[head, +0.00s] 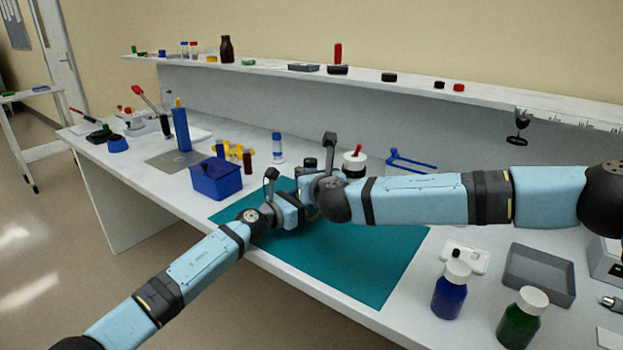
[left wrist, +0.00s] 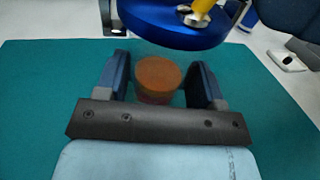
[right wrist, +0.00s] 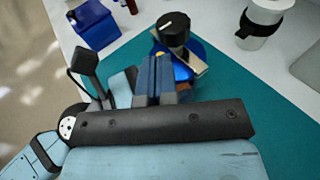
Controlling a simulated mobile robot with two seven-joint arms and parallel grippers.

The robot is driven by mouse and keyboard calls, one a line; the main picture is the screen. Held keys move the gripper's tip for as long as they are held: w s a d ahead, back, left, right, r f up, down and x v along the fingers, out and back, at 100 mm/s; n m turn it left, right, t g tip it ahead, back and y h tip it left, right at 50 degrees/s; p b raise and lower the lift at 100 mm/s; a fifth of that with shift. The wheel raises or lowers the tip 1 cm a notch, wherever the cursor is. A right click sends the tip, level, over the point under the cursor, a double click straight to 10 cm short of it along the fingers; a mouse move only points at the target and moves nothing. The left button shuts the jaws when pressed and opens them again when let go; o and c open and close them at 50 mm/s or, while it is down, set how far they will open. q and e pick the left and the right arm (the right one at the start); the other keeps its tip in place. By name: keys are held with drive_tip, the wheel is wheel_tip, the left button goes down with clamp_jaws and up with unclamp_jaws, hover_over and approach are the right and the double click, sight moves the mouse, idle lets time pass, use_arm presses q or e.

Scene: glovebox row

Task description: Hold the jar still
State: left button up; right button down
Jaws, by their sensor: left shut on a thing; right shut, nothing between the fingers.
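The jar (left wrist: 157,78) is a small clear vessel with orange-brown contents, standing over the teal mat (left wrist: 45,110). My left gripper (left wrist: 160,88) is shut on the jar, one blue finger on each side of it. A round blue part (left wrist: 170,30) with a yellow piece lies just beyond and above the jar. In the right wrist view a black knob (right wrist: 172,28) with a white mark tops this blue part. My right gripper (right wrist: 155,78) is shut and empty, close beside the blue part; I cannot tell whether they touch. In the head view my arms mostly hide the jar.
A blue bin (head: 217,180) stands left of the mat. A white jar with a black band (head: 354,164) stands behind my right arm. Blue (head: 450,292) and green (head: 520,320) bottles and a grey tray (head: 540,275) are at right. The mat's front is clear.

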drive_tip(key=shift+w+a+r, duration=0.35)
drive_tip(key=shift+a+r, duration=0.1)
drive_tip(key=shift+r, duration=0.05)
idle(0.7)
drive_tip(key=shift+w+a+r, duration=0.1)
drive_tip(key=shift+w+a, duration=0.05)
drive_tip(key=shift+a, duration=0.05)
drive_tip(key=shift+w+a+r, duration=0.15)
drive_tip(key=shift+w+a, duration=0.05)
drive_tip(key=shift+a, duration=0.05)
idle(0.3)
drive_tip(key=s+d+r, duration=0.1)
drive_tip(key=s+r, duration=0.8)
drive_tip(key=s, duration=0.1)
drive_tip(key=shift+s, duration=0.25)
use_arm(q)
drive_tip(key=o, duration=1.2)
